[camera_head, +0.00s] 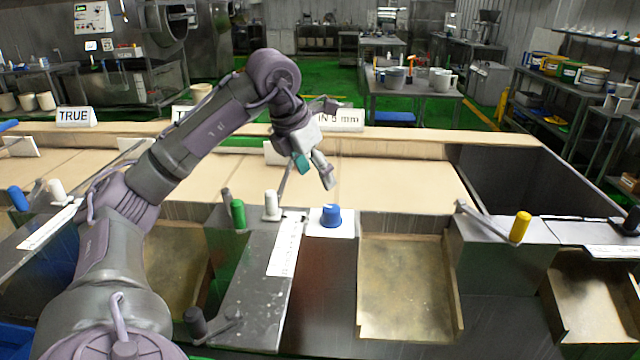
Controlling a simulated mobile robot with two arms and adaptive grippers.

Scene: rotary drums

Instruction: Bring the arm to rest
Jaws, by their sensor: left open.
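My left arm comes in from the lower left and bends at a purple elbow. My left gripper (318,168) hangs at its end, above the beige bench surface (390,185) and just behind the blue knob (331,214). Its fingers point down and are open, with nothing between them. It appears apart from the knob. My right gripper does not show.
A white peg (271,205) and a green handle (238,213) stand left of the knob. A yellow handle (519,227) on a lever stands at the right. An open tray (405,285) lies in front. Label cards, one reading TRUE (76,117), line the back ledge.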

